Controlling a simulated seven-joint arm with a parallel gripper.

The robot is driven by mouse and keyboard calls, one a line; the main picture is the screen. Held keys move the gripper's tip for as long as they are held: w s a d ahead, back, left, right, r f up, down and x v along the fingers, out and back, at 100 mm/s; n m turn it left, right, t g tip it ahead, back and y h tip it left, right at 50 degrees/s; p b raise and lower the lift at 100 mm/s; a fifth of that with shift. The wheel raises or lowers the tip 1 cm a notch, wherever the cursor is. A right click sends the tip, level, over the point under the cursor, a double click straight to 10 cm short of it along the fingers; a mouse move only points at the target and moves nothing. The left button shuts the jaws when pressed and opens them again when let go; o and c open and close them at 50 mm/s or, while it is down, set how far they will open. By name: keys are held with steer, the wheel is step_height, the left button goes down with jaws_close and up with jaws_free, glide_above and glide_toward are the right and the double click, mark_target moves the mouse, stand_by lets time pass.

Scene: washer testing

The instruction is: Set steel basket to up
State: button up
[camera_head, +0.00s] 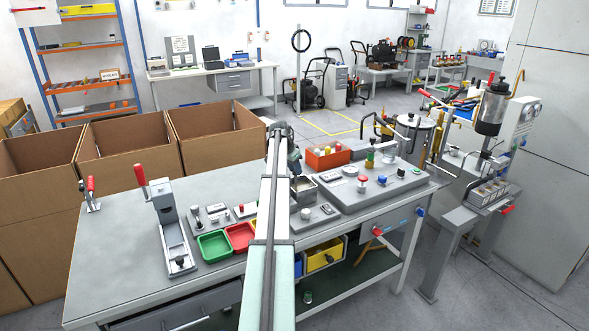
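My arm reaches from the bottom centre over the workbench (120,240). My gripper (295,170) is at its far end, pointing down and partly hidden by the arm. Its fingers are too small and covered to tell open from shut. A small open steel box (306,187) stands on the bench just below and right of the gripper; I cannot tell if they touch. At the right, a grey stand carries a steel basket-like holder (489,193) with several compartments, below a dark hanging cylinder (491,108). I cannot tell for sure which one is the steel basket.
A lever press (168,220), a green tray (213,245) and a red tray (240,236) stand left of my arm. An orange bin (328,158) and a panel with knobs (372,184) are to the right. Cardboard boxes (128,146) line the bench's back left.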

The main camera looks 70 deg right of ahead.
jaws_close()
steer(key=shift+d+r, duration=0.1)
steer(key=shift+r, duration=1.8)
steer(key=shift+o, duration=2.3)
jaws_free()
steer(key=v, duration=1.3)
steer(key=shift+r, duration=0.35)
steer(key=shift+w, duration=0.1)
